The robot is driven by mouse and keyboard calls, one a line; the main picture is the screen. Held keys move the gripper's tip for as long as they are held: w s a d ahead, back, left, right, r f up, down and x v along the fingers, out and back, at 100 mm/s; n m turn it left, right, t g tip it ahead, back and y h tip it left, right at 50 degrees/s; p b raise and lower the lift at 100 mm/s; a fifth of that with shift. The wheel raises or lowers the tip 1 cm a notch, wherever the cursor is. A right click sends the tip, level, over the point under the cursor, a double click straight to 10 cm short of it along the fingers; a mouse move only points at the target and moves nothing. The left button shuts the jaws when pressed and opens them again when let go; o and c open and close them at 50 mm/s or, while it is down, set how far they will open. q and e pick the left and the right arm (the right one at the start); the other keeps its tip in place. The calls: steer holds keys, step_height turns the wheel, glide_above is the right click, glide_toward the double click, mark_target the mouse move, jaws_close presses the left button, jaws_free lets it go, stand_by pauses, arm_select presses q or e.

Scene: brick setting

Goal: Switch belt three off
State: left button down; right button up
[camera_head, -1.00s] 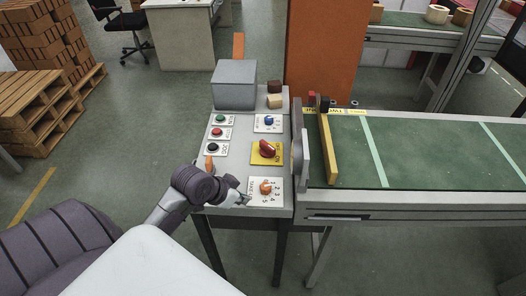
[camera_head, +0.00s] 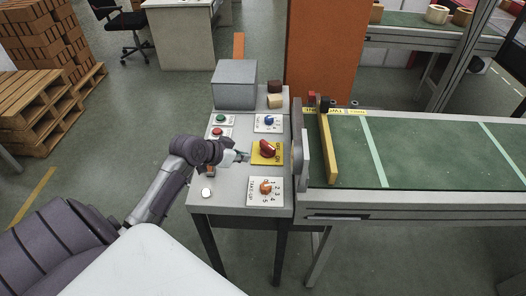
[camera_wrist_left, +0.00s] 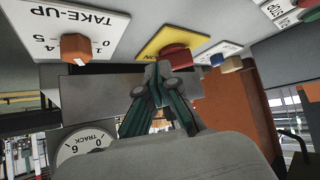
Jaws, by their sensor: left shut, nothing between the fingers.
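The red rotary switch (camera_head: 267,148) sits on a yellow plate (camera_head: 259,159) on the right side of the grey control desk. My left gripper (camera_head: 243,156) is shut and empty, just left of this switch; I cannot tell if it touches. In the left wrist view, the shut fingers (camera_wrist_left: 164,78) overlap the near side of the red switch (camera_wrist_left: 177,56) and its yellow plate (camera_wrist_left: 160,42). The lettering is too small or covered to read the switch setting. My right gripper is not in view.
The orange take-up knob (camera_head: 265,187) is nearer me, and a blue knob (camera_head: 269,120) is beyond. Green (camera_head: 220,118) and red (camera_head: 217,132) buttons are at left; my arm hides controls below them. A grey box (camera_head: 235,85) stands behind. The green conveyor belt (camera_head: 420,150) runs right.

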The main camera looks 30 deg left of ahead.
mark_target(270, 153)
arm_select(q)
steer(key=x, duration=0.6)
steer(key=shift+d+r, duration=0.1)
steer(key=w, duration=0.1)
steer(key=w+p, duration=0.1)
steer(key=w, duration=0.1)
steer(key=shift+d, duration=0.35)
steer(key=shift+w, duration=0.35)
steer(key=shift+d+n+y+p, duration=0.25)
steer(key=shift+n+y+p, duration=0.05)
steer(key=shift+p, duration=0.4)
